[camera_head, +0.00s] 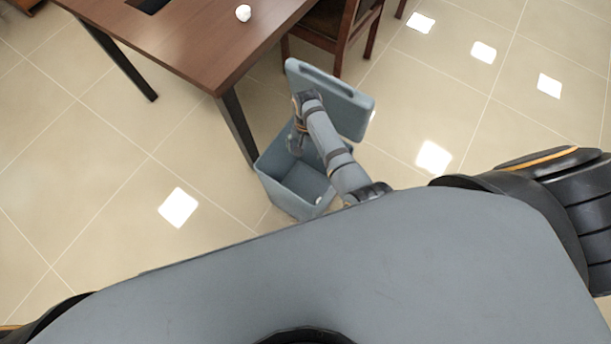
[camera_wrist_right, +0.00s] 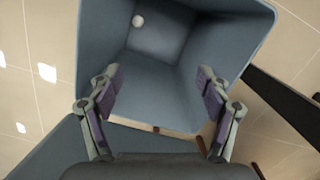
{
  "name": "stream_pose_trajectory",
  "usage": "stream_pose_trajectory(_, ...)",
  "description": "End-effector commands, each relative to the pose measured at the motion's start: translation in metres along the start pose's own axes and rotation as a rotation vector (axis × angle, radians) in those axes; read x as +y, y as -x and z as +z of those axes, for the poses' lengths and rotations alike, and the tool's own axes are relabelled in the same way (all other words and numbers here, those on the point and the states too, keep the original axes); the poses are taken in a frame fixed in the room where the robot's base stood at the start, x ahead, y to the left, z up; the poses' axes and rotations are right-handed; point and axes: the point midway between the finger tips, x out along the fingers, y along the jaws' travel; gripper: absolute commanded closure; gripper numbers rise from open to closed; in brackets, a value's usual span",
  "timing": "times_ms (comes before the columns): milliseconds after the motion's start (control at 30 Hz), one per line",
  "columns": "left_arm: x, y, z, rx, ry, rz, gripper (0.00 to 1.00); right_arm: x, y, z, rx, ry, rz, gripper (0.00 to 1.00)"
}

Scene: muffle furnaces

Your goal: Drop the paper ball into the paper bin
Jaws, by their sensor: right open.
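The grey-blue paper bin (camera_head: 267,180) stands open on the floor beside the table, its lid (camera_head: 340,105) raised. A small white paper ball lies inside the bin, partly showing near its lower edge (camera_head: 318,200); it also shows on the bin floor in the right wrist view (camera_wrist_right: 138,21). Another small white ball (camera_head: 243,13) lies on the table top. My right gripper (camera_head: 296,143) is at the bin's opening by the lid. In the right wrist view its fingers (camera_wrist_right: 159,92) are spread apart and empty, facing into the bin (camera_wrist_right: 95,45). My left gripper is out of view.
The brown table (camera_head: 185,40) with dark legs stands left of and behind the bin, one leg close to it. A wooden chair (camera_head: 335,25) is behind the lid. The tiled floor (camera_head: 110,190) is clear at left and right.

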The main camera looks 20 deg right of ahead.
Motion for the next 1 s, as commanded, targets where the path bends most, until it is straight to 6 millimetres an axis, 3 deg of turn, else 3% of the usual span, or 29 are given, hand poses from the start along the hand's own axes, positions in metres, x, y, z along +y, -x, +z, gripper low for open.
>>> stream_pose_trajectory(200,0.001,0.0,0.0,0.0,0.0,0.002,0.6,-0.001,0.054,0.0,0.003,0.0,-0.003,0.22)
stream_pose_trajectory(400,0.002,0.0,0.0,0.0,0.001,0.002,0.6,-0.001,0.091,0.0,0.002,0.0,-0.002,0.22)
stream_pose_trajectory(600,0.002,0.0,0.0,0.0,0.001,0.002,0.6,0.0,0.103,0.001,-0.001,0.0,0.0,0.22)
stream_pose_trajectory(1000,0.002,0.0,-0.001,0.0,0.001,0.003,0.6,0.0,0.103,0.0,-0.001,0.0,0.0,0.22)
